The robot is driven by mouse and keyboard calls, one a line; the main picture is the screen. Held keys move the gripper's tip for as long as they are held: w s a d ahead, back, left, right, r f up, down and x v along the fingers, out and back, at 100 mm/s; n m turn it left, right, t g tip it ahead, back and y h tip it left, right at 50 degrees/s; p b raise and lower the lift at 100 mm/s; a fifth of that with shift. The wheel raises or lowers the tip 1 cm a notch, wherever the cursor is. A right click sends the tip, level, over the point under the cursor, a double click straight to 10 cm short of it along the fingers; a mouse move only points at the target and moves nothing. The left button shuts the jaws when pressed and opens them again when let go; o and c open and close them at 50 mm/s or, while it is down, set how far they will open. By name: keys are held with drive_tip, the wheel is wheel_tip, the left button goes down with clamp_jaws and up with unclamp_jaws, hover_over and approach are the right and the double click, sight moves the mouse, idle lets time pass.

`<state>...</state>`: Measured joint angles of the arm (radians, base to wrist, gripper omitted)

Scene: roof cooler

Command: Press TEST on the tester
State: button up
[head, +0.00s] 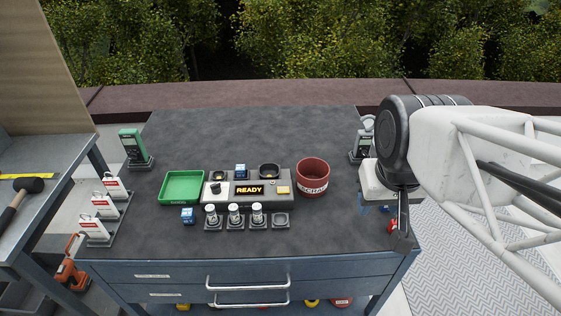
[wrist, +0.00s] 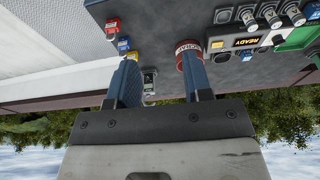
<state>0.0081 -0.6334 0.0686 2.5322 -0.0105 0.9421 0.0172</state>
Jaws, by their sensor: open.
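The tester is a grey box with a lit amber READY display (head: 249,189), near the middle of the bench in the head view. A small yellow button (head: 283,190) sits right of the display; I cannot read any label on it. Sockets and a blue block (head: 240,171) are along its back. In the wrist view the READY display (wrist: 246,41) shows at upper right. My gripper (wrist: 160,72) is open and empty, its two blue fingers apart. In the head view it is at the bench's right side, partly hidden by my arm, well away from the tester.
A red SCRAP cup (head: 313,178) stands just right of the tester, between it and my gripper. A green tray (head: 182,187) is at left. Several silver-topped cylinders in holders (head: 235,215) stand in front, with a blue block (head: 187,215). The back of the bench (head: 250,130) is clear.

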clamp_jaws()
idle(1.4)
